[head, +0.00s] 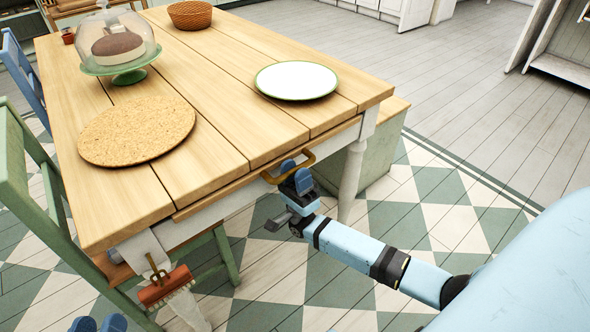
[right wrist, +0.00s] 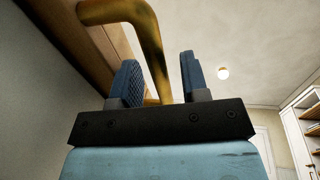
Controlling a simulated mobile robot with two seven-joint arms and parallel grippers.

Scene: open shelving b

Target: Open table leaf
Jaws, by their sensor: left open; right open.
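The wooden table (head: 215,75) has a thin leaf edge (head: 228,183) under its near end, flush or nearly so with the tabletop. A brass-coloured handle (head: 290,167) is fixed to that edge. My right gripper (head: 297,172) is open at the handle. In the right wrist view the handle (right wrist: 152,45) runs down between the two spread blue fingers of my right gripper (right wrist: 160,78); contact cannot be told. Only the blue fingertips of my left gripper (head: 99,324) show at the bottom left edge, apart and empty, below the table.
A cork mat (head: 137,130), a white plate (head: 296,80), a covered cake stand (head: 118,50) and a basket (head: 190,14) stand on the table. A green chair (head: 25,175) is at the left.

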